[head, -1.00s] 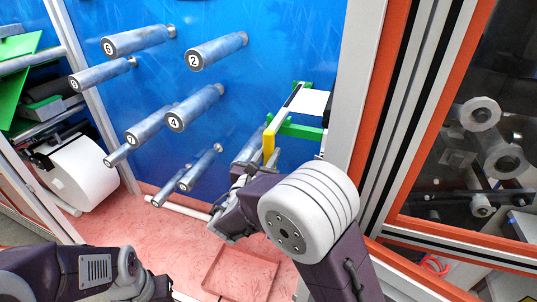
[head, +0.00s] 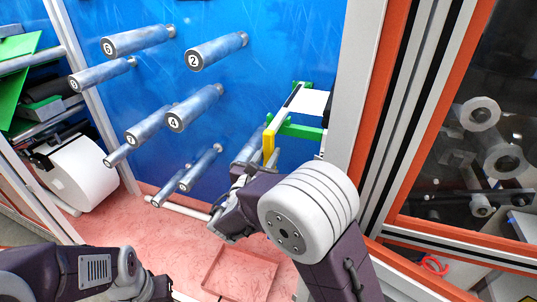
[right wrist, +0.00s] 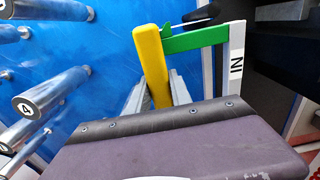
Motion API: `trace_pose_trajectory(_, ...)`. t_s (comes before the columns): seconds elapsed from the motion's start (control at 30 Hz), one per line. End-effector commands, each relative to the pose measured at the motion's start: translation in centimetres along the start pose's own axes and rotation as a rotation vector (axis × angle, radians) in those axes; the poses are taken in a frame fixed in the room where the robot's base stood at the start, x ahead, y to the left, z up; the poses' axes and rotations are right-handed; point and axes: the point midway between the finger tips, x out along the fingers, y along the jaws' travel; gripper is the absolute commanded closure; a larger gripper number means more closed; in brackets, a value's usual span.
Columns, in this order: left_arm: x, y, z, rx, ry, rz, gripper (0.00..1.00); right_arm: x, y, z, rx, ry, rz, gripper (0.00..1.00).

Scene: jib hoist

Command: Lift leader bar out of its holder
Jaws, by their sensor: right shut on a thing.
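The leader bar shows as a yellow bar end (head: 269,146) in the head view, against the blue wall. It is also in the right wrist view (right wrist: 151,62), upright and slightly tilted. The green holder (head: 300,131) meets it near its top; its arm (right wrist: 198,39) also shows in the right wrist view. My right gripper (head: 257,168) is shut on the yellow bar, with one finger on each side in the right wrist view (right wrist: 158,88). The bar's lower end is hidden behind my wrist. My left gripper (head: 153,287) is low at the left, its jaws unclear.
Several numbered metal rollers (head: 190,107) stick out of the blue wall (head: 235,20) to the left of my right gripper. A white roll (head: 83,172) is at the far left. An orange-edged frame post (head: 375,100) stands close on the right. A reddish tray (head: 240,272) lies below.

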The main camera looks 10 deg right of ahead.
Motion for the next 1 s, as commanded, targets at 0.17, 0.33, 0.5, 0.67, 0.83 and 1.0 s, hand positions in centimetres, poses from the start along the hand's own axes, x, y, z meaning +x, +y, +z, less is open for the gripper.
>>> trace_pose_trajectory(0.17,0.0,0.0,0.0,0.000,0.000,0.000,0.64,0.0,0.0,0.1,0.001,-0.002,0.000,1.00)
trace_pose_trajectory(0.33,-0.9,0.0,-0.1,0.000,0.000,0.000,0.64,0.0,0.0,1.2,0.002,-0.002,0.000,1.00)
trace_pose_trajectory(0.5,-2.6,0.1,-0.3,0.000,0.000,0.000,0.64,0.0,0.0,3.5,0.002,-0.002,0.000,1.00)
trace_pose_trajectory(0.67,-4.0,0.1,-0.4,0.000,0.000,0.000,0.64,0.0,0.0,5.4,0.002,-0.002,0.000,1.00)
trace_pose_trajectory(0.83,-5.5,0.1,-0.6,0.000,0.000,0.000,0.64,0.0,0.0,7.5,0.002,-0.002,0.000,1.00)
trace_pose_trajectory(1.0,-5.5,0.1,-0.6,0.000,0.000,0.000,0.64,0.0,0.0,7.6,0.001,-0.002,0.000,1.00)
